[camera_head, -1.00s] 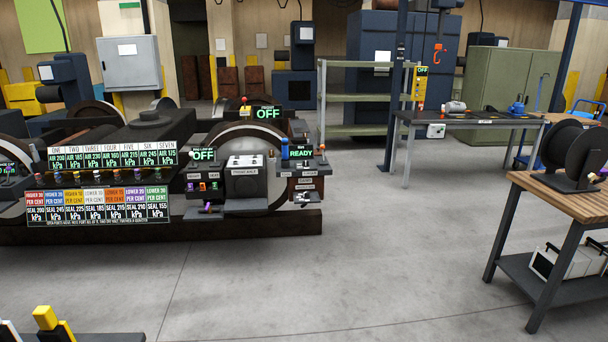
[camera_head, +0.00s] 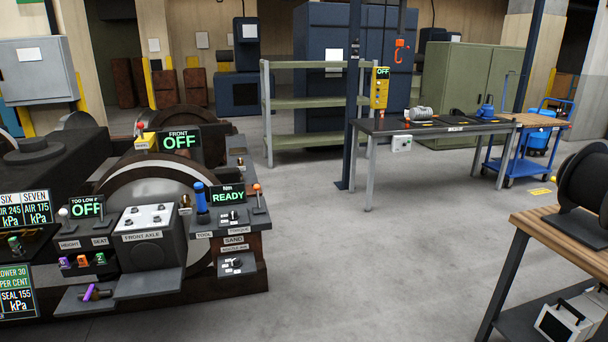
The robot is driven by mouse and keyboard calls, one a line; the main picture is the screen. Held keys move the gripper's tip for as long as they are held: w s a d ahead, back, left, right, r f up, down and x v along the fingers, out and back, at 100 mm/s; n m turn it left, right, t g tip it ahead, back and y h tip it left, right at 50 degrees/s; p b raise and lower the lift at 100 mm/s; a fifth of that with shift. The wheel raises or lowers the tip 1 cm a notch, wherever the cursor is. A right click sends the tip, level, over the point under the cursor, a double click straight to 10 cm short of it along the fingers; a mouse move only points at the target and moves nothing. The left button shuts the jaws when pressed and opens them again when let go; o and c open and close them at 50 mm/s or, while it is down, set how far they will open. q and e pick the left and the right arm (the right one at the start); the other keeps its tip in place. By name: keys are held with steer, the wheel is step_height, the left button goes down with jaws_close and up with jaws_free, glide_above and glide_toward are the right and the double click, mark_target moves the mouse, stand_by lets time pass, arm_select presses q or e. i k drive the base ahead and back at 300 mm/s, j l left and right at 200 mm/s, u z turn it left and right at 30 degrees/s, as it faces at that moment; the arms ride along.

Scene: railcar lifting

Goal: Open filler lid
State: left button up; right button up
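I cannot make out a filler lid for certain. At the right end of the railcar bogie (camera_head: 245,280), a dark box carries a SAND label (camera_head: 233,240), with a small panel with a knob (camera_head: 237,265) below it. Neither of my grippers is in view.
A dark workbench (camera_head: 368,190) stands at the back, with a blue cart (camera_head: 510,165) beside it. A wood-topped bench (camera_head: 525,222) with a black reel (camera_head: 580,190) is at the right. Open shelves (camera_head: 318,102) stand behind. The grey floor (camera_head: 370,270) between is clear.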

mark_target(250, 189)
steer(key=i+u, duration=0.15)
steer(key=i, duration=0.3)
steer(key=i+l+u, duration=0.15)
steer(key=i, duration=0.3)
steer(key=i+l+u, duration=0.1)
steer(key=i, duration=0.35)
steer(key=i+l+u, duration=0.15)
steer(key=i, duration=0.3)
